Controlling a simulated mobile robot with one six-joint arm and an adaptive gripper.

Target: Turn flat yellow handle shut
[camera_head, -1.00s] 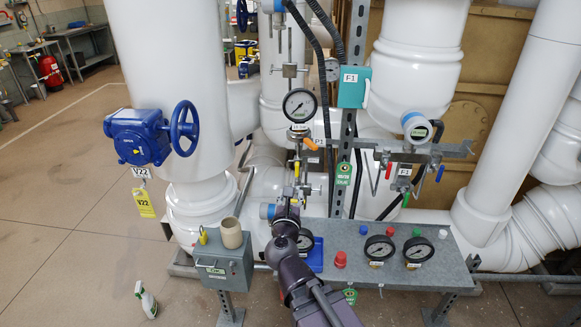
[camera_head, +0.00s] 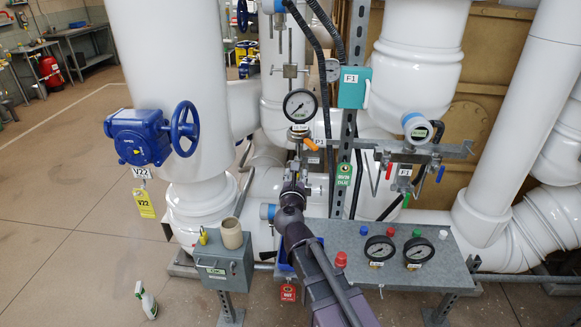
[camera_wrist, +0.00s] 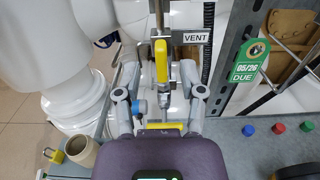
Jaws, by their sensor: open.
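The flat yellow handle (camera_wrist: 161,60) stands upright in the wrist view, just left of a VENT label, on a thin metal pipe fitting. My gripper (camera_wrist: 161,82) is open, with one finger on each side of the handle's lower end. I cannot tell whether either finger touches it. In the head view my gripper (camera_head: 295,181) is in front of the pipe below the round gauge (camera_head: 300,105) and largely hides the handle. A second yellow piece (camera_wrist: 165,127) lies lower, between the finger bases.
An orange lever (camera_head: 311,144) sits just above my gripper. A grey shelf (camera_head: 345,237) with two black gauges is to the right. A grey box (camera_head: 222,262) with a beige cup stands left. A steel post (camera_wrist: 232,60) rises close on the right.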

